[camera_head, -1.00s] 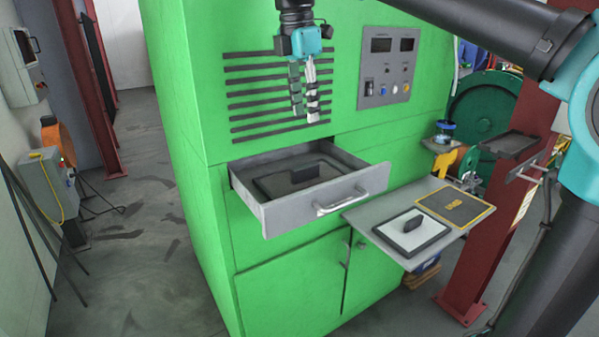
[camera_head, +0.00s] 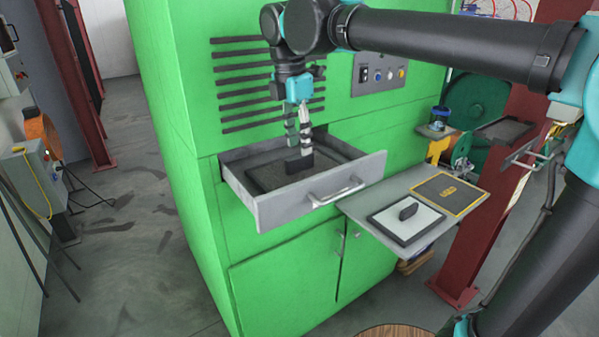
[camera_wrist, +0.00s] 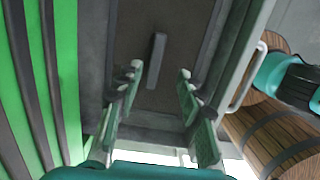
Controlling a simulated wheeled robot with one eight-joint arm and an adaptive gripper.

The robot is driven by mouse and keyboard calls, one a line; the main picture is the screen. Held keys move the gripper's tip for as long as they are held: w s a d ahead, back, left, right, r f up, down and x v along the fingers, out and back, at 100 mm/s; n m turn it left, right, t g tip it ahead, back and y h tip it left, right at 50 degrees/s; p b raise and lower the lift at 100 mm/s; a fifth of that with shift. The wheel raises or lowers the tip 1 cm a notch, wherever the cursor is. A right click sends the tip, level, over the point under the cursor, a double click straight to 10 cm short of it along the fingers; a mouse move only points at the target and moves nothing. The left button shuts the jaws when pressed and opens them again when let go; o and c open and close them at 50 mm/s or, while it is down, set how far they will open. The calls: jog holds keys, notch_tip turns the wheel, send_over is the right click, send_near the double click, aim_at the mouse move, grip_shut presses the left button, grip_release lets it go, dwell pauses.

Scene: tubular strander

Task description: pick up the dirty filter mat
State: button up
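The dirty filter mat (camera_head: 268,176), dark grey-brown in a dark frame, lies in the open drawer (camera_head: 275,211) of the green machine. Its black upright handle (camera_head: 299,166) stands at the middle. My gripper (camera_head: 300,150) points down above the mat, close over the handle. In the wrist view the fingers of my gripper (camera_wrist: 160,73) are spread apart and empty, and the handle (camera_wrist: 157,60) shows in the gap between them. A paler mat (camera_head: 406,222) with a black frame and handle lies on the side shelf.
A dark panel with a yellow border (camera_head: 468,197) lies on the shelf (camera_head: 362,207) beside the pale mat. The drawer walls surround the dirty mat closely. A red post (camera_head: 470,235) stands right of the shelf. A round wooden top (camera_head: 395,331) shows at the bottom edge.

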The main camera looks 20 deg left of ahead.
aim_at(300, 156)
jog(key=shift+w+f, duration=0.15)
jog(key=shift+f, duration=0.75)
jog(key=shift+w+f, duration=0.2)
jog(key=shift+f, duration=0.7)
jog(key=shift+w+f, duration=0.15)
jog(key=shift+f, duration=0.75)
grip_shut()
